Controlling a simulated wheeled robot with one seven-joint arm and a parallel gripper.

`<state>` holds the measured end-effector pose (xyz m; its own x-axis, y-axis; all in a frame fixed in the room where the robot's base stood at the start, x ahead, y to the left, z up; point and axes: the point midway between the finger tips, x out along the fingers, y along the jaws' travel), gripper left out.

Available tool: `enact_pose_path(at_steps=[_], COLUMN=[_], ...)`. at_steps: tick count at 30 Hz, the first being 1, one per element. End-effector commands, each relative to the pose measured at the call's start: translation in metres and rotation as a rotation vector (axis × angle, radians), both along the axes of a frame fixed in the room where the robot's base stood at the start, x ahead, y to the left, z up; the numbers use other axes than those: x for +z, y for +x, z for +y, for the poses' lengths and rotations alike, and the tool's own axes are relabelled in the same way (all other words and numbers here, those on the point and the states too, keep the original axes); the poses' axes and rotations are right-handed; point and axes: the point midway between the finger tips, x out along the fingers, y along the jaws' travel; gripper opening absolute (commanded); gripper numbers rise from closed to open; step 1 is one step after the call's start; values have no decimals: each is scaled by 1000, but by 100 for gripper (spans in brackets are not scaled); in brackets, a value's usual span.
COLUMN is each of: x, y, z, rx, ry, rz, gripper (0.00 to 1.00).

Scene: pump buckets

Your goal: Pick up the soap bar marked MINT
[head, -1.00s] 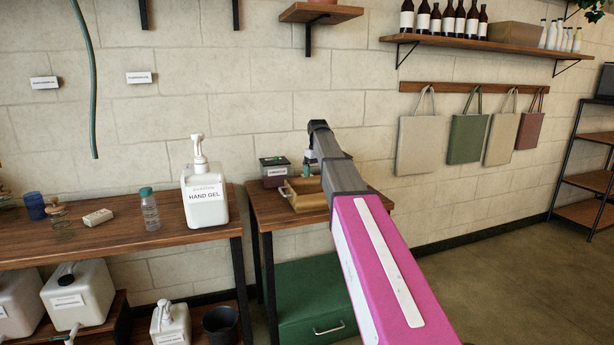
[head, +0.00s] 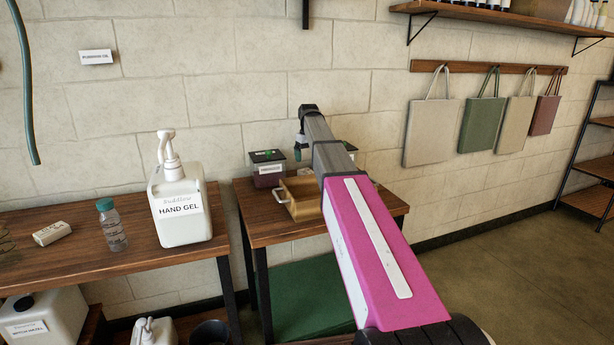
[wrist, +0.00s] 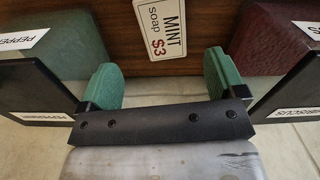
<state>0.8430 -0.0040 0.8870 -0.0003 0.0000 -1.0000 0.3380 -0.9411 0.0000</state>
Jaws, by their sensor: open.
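A white tag reading MINT soap $3 (wrist: 163,28) shows in the wrist view on brown wood between two dark-framed containers; I cannot make out a separate bar under it. My gripper (wrist: 163,80) has its two green-padded fingers spread wide with nothing between them, and the tag appears beyond the gap. In the head view my gripper (head: 299,150) hangs over the back of the small wooden table (head: 262,230). A pale bar (head: 52,233) with a dark mark too small to read lies on the left bench.
A green block (wrist: 58,45) and a dark red block (wrist: 268,38) flank my fingers, in labelled containers. A wooden tray (head: 305,205) sits in front on the small table. A HAND GEL bottle (head: 182,200) stands on the left bench, with the wall close behind.

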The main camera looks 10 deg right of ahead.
Motion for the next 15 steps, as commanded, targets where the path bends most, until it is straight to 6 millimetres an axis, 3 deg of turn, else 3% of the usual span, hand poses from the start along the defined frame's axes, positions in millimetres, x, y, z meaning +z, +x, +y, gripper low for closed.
enact_pose_path(at_steps=[3,15], x=[-20,-54], y=[-1,-2], z=[0,4], rx=[0,0], ry=[0,1], rz=[2,1], gripper=[89,89])
